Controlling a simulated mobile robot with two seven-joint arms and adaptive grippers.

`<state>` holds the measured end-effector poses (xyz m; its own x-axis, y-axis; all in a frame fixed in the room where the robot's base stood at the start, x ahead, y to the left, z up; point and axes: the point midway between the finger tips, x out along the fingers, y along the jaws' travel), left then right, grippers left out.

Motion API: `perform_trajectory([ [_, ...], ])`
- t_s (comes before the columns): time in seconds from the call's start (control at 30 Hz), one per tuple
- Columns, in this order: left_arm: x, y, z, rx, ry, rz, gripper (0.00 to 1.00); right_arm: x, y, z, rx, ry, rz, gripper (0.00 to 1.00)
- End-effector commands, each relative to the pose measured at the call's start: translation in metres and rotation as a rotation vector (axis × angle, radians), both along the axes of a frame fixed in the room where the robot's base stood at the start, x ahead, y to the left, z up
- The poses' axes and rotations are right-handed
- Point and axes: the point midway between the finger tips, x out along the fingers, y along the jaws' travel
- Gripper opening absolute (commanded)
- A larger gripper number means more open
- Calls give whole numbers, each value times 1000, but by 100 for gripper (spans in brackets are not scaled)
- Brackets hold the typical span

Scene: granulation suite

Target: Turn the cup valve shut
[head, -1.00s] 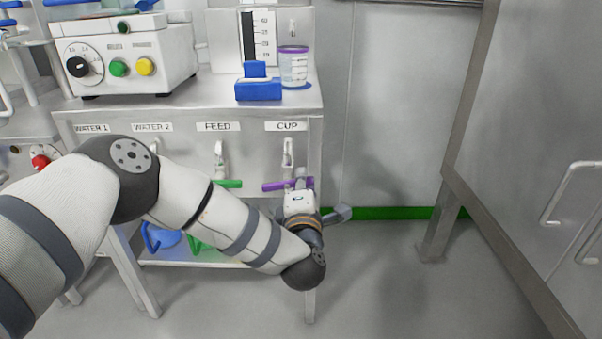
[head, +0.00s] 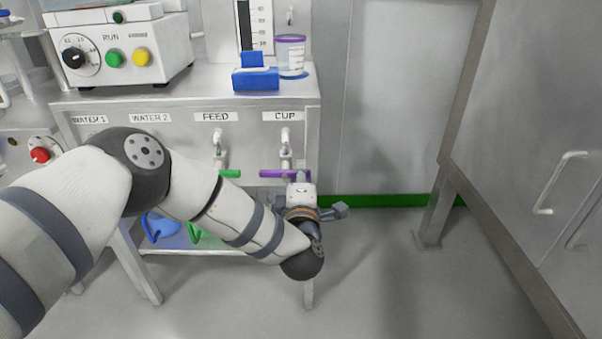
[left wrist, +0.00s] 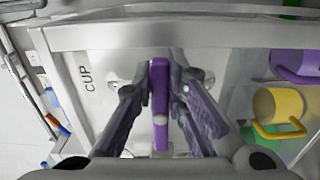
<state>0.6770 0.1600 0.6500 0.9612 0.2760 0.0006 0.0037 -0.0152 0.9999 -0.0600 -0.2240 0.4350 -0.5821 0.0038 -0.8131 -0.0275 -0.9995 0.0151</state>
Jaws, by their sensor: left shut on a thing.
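The cup valve has a purple lever handle (head: 274,173) under the CUP label (head: 286,117). In the head view the handle lies level, across its pale tap (head: 286,140). My left gripper (head: 299,181) is at the handle's right part, in front of the panel. In the left wrist view the purple handle (left wrist: 160,88) stands between the two fingers of my left gripper (left wrist: 160,98), which is shut on it. The fingers and wrist hide part of the handle in the head view. My right gripper is not in view.
The feed valve's green handle (head: 230,173) is close on the left. A clear cup with a purple rim (head: 291,57) and a blue block (head: 255,78) stand on the bench top above. A metal cabinet (head: 530,170) stands at the right; open floor lies between.

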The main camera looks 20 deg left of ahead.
Motion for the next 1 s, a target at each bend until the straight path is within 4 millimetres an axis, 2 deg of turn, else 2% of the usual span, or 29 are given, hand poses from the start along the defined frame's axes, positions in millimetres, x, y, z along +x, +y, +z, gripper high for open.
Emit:
perform_trajectory([
  [0.03,-1,2,-2,3,4,5,17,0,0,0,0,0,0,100],
  [0.1,-1,2,-2,3,4,4,33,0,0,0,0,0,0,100],
  [0.37,0,1,-1,0,2,2,33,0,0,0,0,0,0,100],
  [0.47,-6,-2,-1,0,4,-1,33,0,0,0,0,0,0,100],
  [0.57,-26,-7,-1,0,5,-2,33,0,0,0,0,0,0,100],
  [0.8,-88,-25,-2,-1,6,-1,33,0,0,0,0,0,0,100],
  [1.0,-114,-31,-1,1,3,2,33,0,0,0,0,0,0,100],
])
